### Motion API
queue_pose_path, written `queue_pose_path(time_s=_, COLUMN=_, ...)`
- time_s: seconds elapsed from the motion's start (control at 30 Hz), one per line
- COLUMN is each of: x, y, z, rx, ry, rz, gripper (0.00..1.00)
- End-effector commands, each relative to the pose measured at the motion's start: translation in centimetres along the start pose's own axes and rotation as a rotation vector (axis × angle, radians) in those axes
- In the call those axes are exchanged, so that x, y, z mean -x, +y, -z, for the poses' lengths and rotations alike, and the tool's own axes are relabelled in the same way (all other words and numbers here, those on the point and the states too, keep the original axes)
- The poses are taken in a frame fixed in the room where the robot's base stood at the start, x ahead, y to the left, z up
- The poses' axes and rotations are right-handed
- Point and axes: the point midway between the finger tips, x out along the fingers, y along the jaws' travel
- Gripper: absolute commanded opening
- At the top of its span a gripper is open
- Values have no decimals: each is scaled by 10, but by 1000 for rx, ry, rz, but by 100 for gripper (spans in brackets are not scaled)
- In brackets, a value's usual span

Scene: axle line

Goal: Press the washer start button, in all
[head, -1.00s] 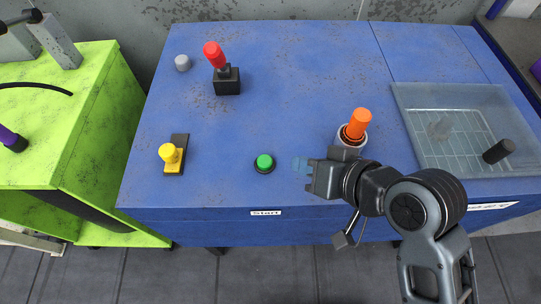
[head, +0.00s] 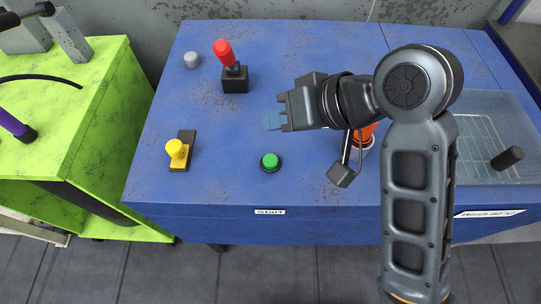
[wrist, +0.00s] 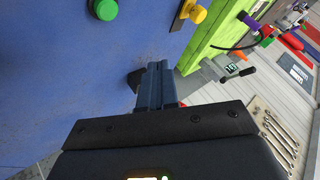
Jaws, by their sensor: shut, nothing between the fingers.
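The green start button (head: 270,161) sits in a black ring on the blue washer top (head: 240,125), just above the "Start" label (head: 269,212) on the front edge. It also shows in the wrist view (wrist: 103,9), at the upper left. My gripper (head: 271,121) is shut and empty. In the wrist view the shut fingers (wrist: 162,85) point away from the green button, toward the black base of the lever. How high the fingertips are above the top I cannot tell.
A yellow knob (head: 177,150) is left of the button. A red-handled lever (head: 226,55) and a grey knob (head: 191,60) stand farther back. An orange handle (head: 367,132) is partly hidden behind my arm. A clear-lidded basin (head: 475,120) is at right, a lime-green cabinet (head: 95,125) at left.

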Motion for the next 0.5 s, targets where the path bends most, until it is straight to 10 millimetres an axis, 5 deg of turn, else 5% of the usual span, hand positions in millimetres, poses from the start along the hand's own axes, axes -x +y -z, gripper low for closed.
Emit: queue_pose_path(time_s=0.5, x=-38, y=28, z=-28, rx=0, ry=1, rz=-1, gripper=0)
